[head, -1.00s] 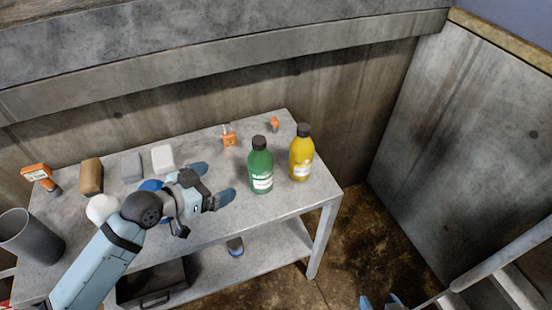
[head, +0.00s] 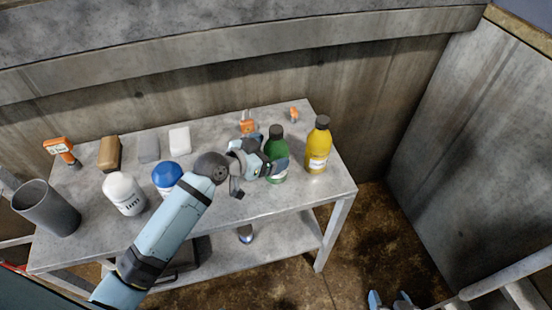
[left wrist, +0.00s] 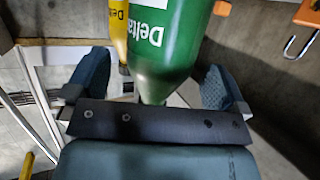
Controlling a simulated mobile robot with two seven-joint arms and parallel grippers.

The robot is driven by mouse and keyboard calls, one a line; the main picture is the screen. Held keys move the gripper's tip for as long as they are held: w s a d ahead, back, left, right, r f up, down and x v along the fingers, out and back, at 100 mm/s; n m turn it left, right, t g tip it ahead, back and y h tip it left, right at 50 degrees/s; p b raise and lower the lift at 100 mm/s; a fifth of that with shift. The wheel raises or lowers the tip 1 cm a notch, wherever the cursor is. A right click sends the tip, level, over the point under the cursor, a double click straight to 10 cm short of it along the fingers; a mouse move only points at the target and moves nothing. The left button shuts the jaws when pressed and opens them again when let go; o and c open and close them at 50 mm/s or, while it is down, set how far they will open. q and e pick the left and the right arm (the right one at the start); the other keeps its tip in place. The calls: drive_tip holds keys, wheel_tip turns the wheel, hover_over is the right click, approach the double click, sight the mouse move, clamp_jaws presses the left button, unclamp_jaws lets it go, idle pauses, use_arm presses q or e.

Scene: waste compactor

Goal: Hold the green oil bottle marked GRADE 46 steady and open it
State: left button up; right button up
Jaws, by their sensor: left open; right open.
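The green oil bottle (head: 279,146), with a dark cap, stands upright on the metal table. In the left wrist view the green bottle (left wrist: 168,45) looks upside down and shows the word "Delta"; the grade cannot be read. My left gripper (head: 268,157) is open at the bottle, with its fingers to either side. In the left wrist view my left gripper (left wrist: 152,72) has a gap on the left side of the bottle; contact on the right side is unclear. My right gripper (head: 390,299) is open and empty at the bottom edge, away from the table.
A yellow bottle (head: 318,147) stands just right of the green one. A white bottle (head: 124,194), a blue-topped container (head: 167,175), a grey cup (head: 47,208), blocks (head: 149,149) and an orange tool (head: 60,150) are farther left.

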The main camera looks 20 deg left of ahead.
use_arm(q)
drive_tip(key=x, duration=0.3)
drive_tip(key=c, duration=1.2)
wheel_tip(320, 180, up, 20)
drive_tip(key=shift+r+p, duration=0.1)
drive_tip(key=shift+p, duration=0.95)
drive_tip(key=o, duration=0.4)
drive_tip(key=shift+c, duration=0.2)
drive_tip(key=c, duration=0.5)
